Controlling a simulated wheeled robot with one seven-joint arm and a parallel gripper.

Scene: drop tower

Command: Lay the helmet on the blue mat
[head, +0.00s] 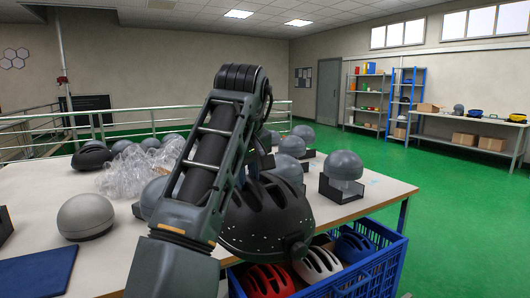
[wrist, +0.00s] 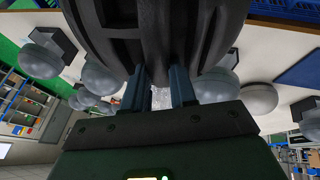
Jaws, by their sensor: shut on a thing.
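A black vented helmet (head: 266,220) hangs in my gripper above the right front part of the table, near its edge. It also fills the top middle of the wrist view (wrist: 160,35). My gripper (wrist: 160,88) is shut on the helmet's edge, with one blue-grey finger on each side. In the head view my arm hides most of the gripper and part of the helmet. The blue mat (head: 38,275) lies flat at the table's left front corner, cut off by the frame. It shows at the right of the wrist view (wrist: 302,68). Its visible part is bare.
A grey dome headform (head: 86,217) stands beside the mat. Clear plastic (head: 130,170), another dark helmet (head: 91,155) and several headforms on black stands (head: 342,178) occupy the table (head: 100,258). A blue crate (head: 372,268) with red, white and blue helmets stands below the held helmet.

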